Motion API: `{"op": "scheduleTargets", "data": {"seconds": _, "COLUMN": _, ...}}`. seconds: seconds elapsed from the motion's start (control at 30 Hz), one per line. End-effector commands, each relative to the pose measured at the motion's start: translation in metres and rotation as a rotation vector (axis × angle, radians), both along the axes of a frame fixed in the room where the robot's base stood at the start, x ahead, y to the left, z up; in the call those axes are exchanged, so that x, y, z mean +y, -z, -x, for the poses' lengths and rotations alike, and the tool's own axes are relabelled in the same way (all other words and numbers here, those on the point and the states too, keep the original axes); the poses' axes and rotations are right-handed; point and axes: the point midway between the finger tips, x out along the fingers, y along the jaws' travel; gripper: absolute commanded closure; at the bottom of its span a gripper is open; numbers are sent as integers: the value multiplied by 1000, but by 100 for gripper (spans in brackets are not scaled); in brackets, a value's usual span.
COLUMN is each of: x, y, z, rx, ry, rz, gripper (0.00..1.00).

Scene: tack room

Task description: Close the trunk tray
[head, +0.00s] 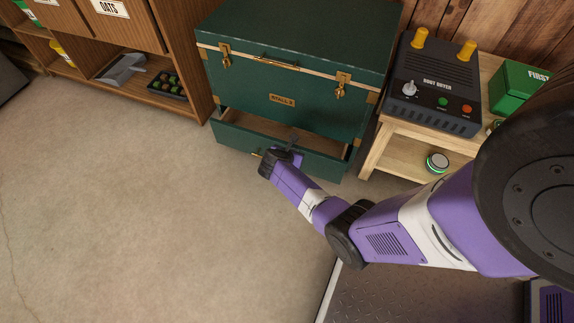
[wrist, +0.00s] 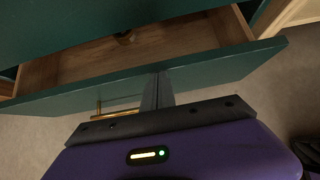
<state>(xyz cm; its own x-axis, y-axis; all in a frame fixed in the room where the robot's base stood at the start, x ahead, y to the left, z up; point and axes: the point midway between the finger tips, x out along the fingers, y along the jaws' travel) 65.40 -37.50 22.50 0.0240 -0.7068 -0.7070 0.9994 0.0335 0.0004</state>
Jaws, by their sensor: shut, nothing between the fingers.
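The green trunk (head: 290,75) stands against the wall, its lid down, with brass latches and a "STALL 3" plate. The tray also fills the upper part of the wrist view (wrist: 215,70). A brass handle (wrist: 112,108) is on the tray's front, left of my fingers. My gripper (head: 292,140) is shut and empty at the tray's front panel. In the wrist view my gripper's fingers (wrist: 158,85) overlap the front panel's top edge; whether they touch it I cannot tell.
A wooden bench (head: 376,142) with a boot dryer (head: 437,85) and a green first-aid box (head: 522,88) stands close on the right. A wooden shelf unit (head: 180,55) is on the left. The floor (head: 130,210) in front and to the left is clear.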

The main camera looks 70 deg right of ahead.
Motion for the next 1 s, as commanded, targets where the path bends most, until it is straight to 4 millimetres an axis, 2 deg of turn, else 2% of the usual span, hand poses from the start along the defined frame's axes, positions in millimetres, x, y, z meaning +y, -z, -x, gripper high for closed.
{"op": "scheduleTargets", "data": {"seconds": 0.03, "x": -10, "y": 0, "z": 0, "rx": -1, "ry": 4, "rz": 0, "gripper": 100}}
{"op": "scheduleTargets", "data": {"seconds": 0.2, "x": -34, "y": 1, "z": -1, "rx": -1, "ry": 2, "rz": 0, "gripper": 100}}
{"op": "scheduleTargets", "data": {"seconds": 0.4, "x": -47, "y": 0, "z": -1, "rx": 1, "ry": 1, "rz": 0, "gripper": 100}}
{"op": "scheduleTargets", "data": {"seconds": 0.87, "x": -49, "y": 0, "z": -2, "rx": 1, "ry": -1, "rz": 0, "gripper": 100}}
{"op": "scheduleTargets", "data": {"seconds": 1.0, "x": -44, "y": -1, "z": -2, "rx": 1, "ry": -1, "rz": -1, "gripper": 100}}
